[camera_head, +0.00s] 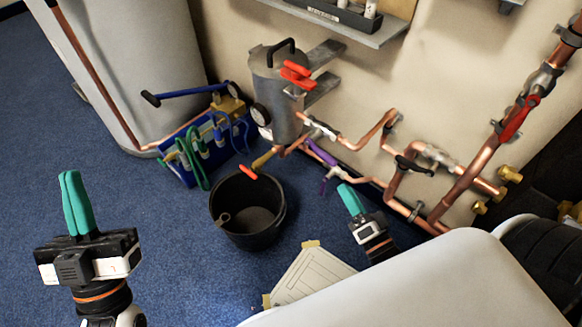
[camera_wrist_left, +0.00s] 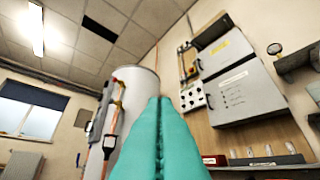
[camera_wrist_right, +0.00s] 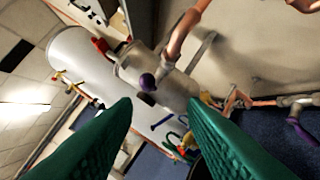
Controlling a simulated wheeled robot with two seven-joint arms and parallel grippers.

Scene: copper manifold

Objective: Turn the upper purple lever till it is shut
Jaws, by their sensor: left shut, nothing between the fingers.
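The upper purple lever (camera_head: 321,152) sits on the copper pipework right of the steel canister, slanting down to the right. A second purple lever (camera_head: 326,181) hangs just below it. My right gripper (camera_head: 348,190) is just below and right of the levers, apart from them. My left gripper (camera_head: 70,178) is shut and empty, pointing up at the far left, away from the pipes.
A black bucket (camera_head: 247,238) stands on the blue carpet below the canister (camera_head: 285,100). A blue tool caddy (camera_head: 205,155) is behind it. A clipboard sheet (camera_head: 312,276) lies near my right gripper. Copper pipes (camera_head: 460,190) with a red lever (camera_head: 517,118) run along the wall.

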